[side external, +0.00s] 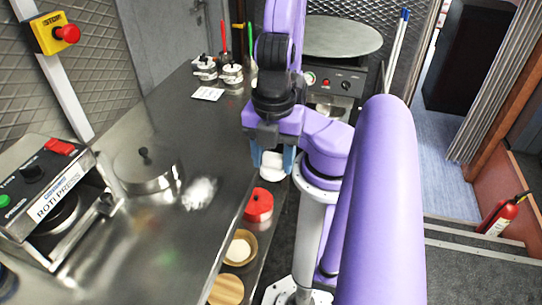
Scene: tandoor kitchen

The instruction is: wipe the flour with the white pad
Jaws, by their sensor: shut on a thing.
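The flour (200,192) is a white smudge on the steel counter, just right of a lidded steel pot. My gripper (272,165) points down with its blue fingers shut on the white pad (271,160). The pad is to the right of the flour and higher in the picture, near the counter's right edge. It is apart from the flour. Part of the pad is hidden by the fingers. I cannot tell how high the pad is above the surface.
The steel pot (147,172) and a roti press (55,205) stand left of the flour. A red container (259,205) and a bowl (241,248) sit on a lower shelf below the counter's right edge. Small pots (231,74) and a white card (207,93) are at the back. The counter's middle is clear.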

